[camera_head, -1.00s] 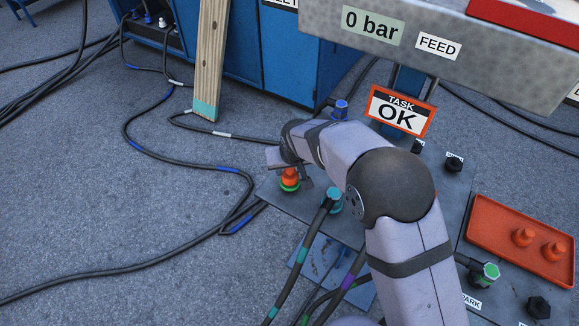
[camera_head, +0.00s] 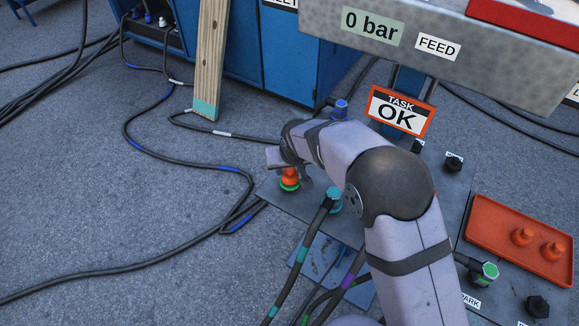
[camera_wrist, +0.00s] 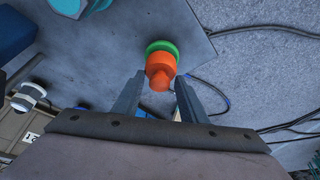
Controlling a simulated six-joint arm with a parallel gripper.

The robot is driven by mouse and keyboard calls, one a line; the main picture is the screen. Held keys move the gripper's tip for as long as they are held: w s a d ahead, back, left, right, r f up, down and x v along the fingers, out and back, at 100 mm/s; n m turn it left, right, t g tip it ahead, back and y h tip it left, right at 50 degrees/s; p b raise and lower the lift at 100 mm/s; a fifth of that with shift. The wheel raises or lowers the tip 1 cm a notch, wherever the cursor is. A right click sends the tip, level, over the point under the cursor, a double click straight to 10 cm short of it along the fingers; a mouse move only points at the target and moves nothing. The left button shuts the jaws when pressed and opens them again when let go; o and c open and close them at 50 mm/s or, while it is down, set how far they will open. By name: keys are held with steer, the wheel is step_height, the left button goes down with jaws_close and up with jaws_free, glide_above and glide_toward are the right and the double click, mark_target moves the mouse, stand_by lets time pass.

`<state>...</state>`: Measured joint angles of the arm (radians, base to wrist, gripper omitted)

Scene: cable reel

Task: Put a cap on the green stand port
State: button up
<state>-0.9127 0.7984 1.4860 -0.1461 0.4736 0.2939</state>
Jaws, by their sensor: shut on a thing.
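An orange cap (camera_head: 290,175) sits upright on the green stand port (camera_head: 289,187) at the left end of the dark stand plate. In the wrist view the cap (camera_wrist: 159,70) is against the green ring of the port (camera_wrist: 161,47), with no clear gap between them. My gripper (camera_head: 289,172) is shut on the cap, with one finger on each side of its narrow end. In the head view my wrist hides part of the cap's top. Two more orange caps (camera_head: 522,236) (camera_head: 553,251) stand in the orange tray (camera_head: 487,212) at the right.
A teal-ended cable plug (camera_head: 333,200) stands just right of the port. A blue fitting (camera_head: 341,108) and black fittings (camera_head: 453,162) are behind my arm. A sign reading TASK OK (camera_head: 398,112) stands at the back. Cables cross the floor at left.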

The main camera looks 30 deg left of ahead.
steer(key=shift+f, duration=0.35)
steer(key=o, duration=1.2)
steer(key=shift+o, duration=0.2)
steer(key=shift+r, duration=0.1)
steer(key=shift+v, duration=3.65)
steer(key=w+d, duration=0.1)
steer(key=d, duration=0.3)
steer(key=w+d+m+h, duration=0.1)
steer(key=d, duration=0.4)
steer(key=w+d+r+m, duration=0.1)
steer(key=d, duration=0.4)
steer(key=shift+w+d+b, duration=0.1)
steer(key=shift+b, duration=0.2)
steer(key=d, duration=0.4)
steer(key=s+d+m+h, duration=0.1)
steer(key=d, duration=0.3)
steer(key=s+d+m+g, duration=0.1)
steer(key=d, duration=0.3)
steer(key=shift+d+r, duration=0.15)
steer(key=shift+d, duration=0.2)
steer(key=s+d+f+m+g+h, duration=0.1)
steer(key=s+d+m, duration=0.3)
steer(key=s+d, duration=1)
steer(key=d+g, duration=0.1)
steer(key=d, duration=0.1)
steer(key=shift+d+f, duration=0.25)
steer(key=shift+f, duration=0.1)
